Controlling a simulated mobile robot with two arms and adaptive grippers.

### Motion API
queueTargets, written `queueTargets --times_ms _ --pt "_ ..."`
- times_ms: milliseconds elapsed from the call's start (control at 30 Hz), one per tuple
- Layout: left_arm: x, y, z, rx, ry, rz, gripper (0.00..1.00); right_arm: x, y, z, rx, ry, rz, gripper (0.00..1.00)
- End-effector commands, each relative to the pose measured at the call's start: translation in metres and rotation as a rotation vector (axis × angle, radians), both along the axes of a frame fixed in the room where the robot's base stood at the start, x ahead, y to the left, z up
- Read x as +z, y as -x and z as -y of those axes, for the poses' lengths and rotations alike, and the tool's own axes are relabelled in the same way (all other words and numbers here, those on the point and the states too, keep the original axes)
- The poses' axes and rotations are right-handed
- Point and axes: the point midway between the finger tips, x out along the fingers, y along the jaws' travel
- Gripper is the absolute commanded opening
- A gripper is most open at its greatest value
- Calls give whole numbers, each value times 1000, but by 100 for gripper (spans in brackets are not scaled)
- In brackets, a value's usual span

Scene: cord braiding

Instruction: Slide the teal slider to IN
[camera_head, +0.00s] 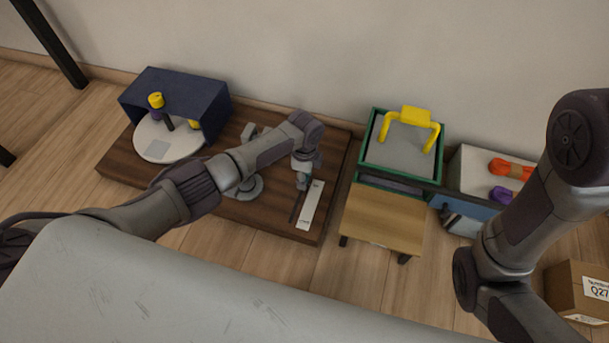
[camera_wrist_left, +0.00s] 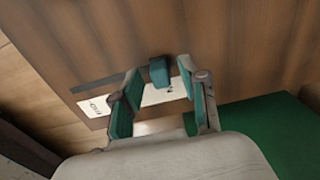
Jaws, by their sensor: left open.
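The teal slider (camera_wrist_left: 159,72) is a small block on the brown board, seen in the left wrist view beside a white label strip (camera_wrist_left: 160,95). A dark slot (camera_wrist_left: 96,87) runs along the strip to the slider's left. My left gripper (camera_wrist_left: 158,76) is open, and the slider appears between its two teal-padded fingertips, with gaps visible on both sides. In the head view, my left gripper (camera_head: 303,182) points down over the far end of the strip (camera_head: 311,207); the slider cannot be told apart from the fingers there. My right gripper is out of view.
The brown board (camera_head: 275,215) also carries a navy housing (camera_head: 190,95) with a white disc (camera_head: 150,140). To its right stand a green-edged bin (camera_head: 372,120) with a yellow handle, a small wooden table (camera_head: 380,220) and a cardboard box (camera_head: 575,290).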

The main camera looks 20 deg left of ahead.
Motion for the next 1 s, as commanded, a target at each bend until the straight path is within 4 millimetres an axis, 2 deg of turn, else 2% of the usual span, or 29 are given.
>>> queueTargets --times_ms 167,267,500,700,833,1000 --pt "5 -1 0 0 1 2 44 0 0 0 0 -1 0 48" --pt "18 -1 0 1 2 3 44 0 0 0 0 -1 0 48" --pt "70 -1 -1 -1 0 5 44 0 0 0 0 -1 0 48" --pt "104 -1 0 0 1 2 44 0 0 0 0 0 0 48" --pt "116 -1 0 1 0 1 44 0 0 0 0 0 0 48" --pt "121 0 0 0 0 0 44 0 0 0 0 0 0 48"
